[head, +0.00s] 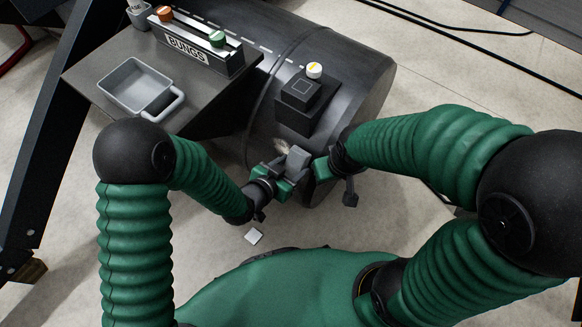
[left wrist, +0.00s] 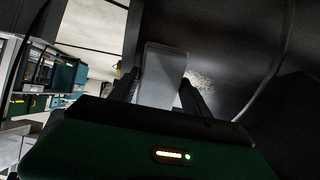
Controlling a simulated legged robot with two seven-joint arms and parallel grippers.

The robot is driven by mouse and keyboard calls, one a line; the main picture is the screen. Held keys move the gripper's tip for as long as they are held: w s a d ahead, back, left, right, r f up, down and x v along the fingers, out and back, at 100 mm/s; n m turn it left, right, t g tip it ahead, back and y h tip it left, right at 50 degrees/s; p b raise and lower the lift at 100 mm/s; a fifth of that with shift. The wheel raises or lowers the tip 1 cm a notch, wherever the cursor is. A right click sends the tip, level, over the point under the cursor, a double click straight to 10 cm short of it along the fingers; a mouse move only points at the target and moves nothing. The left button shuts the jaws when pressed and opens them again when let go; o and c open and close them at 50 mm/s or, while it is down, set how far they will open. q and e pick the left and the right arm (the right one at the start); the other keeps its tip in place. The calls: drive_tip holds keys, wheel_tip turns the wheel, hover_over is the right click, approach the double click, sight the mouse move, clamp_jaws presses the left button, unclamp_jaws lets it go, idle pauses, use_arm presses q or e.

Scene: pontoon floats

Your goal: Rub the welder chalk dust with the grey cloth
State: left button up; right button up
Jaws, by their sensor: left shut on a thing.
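My left gripper (head: 289,176) is shut on the grey cloth (head: 298,157), in front of the dark cylindrical float (head: 345,55). In the left wrist view the cloth (left wrist: 163,72) stands up between the two dark fingers. The pale chalk dust (head: 281,146) is a smudge on the float's curved side, just left of the cloth in the head view. It also shows in the left wrist view (left wrist: 203,84), right of the cloth. Whether the cloth touches the float is unclear. My right gripper (head: 322,168) is close to the right of the cloth; its fingers are mostly hidden.
A dark shelf (head: 88,73) at the left bears a grey handled tray (head: 133,86) and a "BUNGS" rack (head: 195,50). A black block (head: 301,95) with a white-and-yellow cap (head: 314,70) stands on the float. A small pale square (head: 254,236) lies on the floor.

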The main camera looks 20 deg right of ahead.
sight(286, 159)
use_arm(q)
drive_tip(key=shift+d, duration=0.25)
use_arm(e)
drive_tip(key=shift+d+f, duration=0.1)
drive_tip(key=shift+d, duration=0.2)
use_arm(q)
drive_tip(key=shift+w+f, duration=0.15)
use_arm(e)
drive_tip(key=shift+a+f, duration=0.1)
drive_tip(key=shift+a, duration=0.05)
use_arm(q)
drive_tip(key=shift+b+x, duration=0.5)
drive_tip(key=shift+x, duration=0.25)
use_arm(e)
drive_tip(key=shift+f, duration=0.3)
